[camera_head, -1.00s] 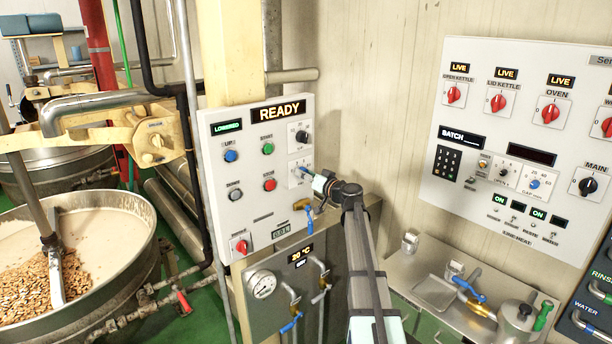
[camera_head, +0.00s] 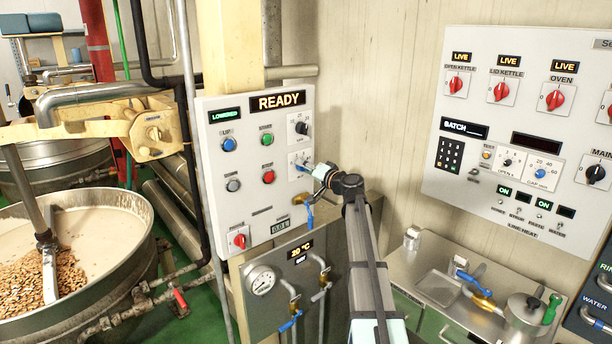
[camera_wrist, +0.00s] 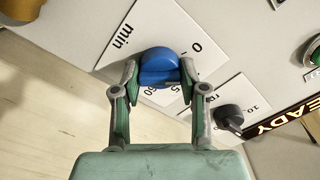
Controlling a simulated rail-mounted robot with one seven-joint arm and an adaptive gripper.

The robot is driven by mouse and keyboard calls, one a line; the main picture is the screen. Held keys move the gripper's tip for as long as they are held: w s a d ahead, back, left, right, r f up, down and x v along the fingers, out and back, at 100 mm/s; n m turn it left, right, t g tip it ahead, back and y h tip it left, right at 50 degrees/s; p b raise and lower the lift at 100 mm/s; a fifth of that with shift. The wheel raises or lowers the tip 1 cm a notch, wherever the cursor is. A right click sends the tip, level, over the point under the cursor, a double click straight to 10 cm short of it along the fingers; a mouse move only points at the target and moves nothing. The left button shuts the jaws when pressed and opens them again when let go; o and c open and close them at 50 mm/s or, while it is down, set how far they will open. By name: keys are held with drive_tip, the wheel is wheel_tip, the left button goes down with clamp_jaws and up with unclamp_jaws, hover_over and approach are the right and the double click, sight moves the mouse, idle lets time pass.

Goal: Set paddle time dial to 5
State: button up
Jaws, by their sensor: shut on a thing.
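The blue paddle time dial (camera_wrist: 158,66) sits on a white plate (camera_wrist: 124,38) marked "min", with 0, 5 and 60 partly visible in the wrist view. My gripper (camera_wrist: 158,78) is shut on the dial, one finger on each side. In the head view, my gripper (camera_head: 312,168) reaches the dial's plate (camera_head: 293,159) on the right side of the grey control panel (camera_head: 210,150). The fingers cover much of the dial and part of its scale. I cannot tell which number the dial points to.
A black knob (camera_wrist: 230,118) is close beside the dial's plate. Push buttons, a red switch (camera_head: 239,238) and a READY display (camera_head: 277,101) share the panel. Blue-handled taps are below. A kettle (camera_head: 100,230) stands left, a second panel (camera_head: 470,100) right.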

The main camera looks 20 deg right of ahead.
drive_tip(key=m+b, duration=0.1)
drive_tip(key=m, duration=0.1)
drive_tip(key=shift+m, duration=0.4)
drive_tip(key=m+b, duration=0.1)
drive_tip(key=m, duration=0.2)
drive_tip(key=shift+m, duration=0.3)
drive_tip(key=m+p, duration=0.1)
drive_tip(key=m, duration=0.5)
drive_tip(key=shift+m, duration=0.3)
drive_tip(key=o, duration=1.1)
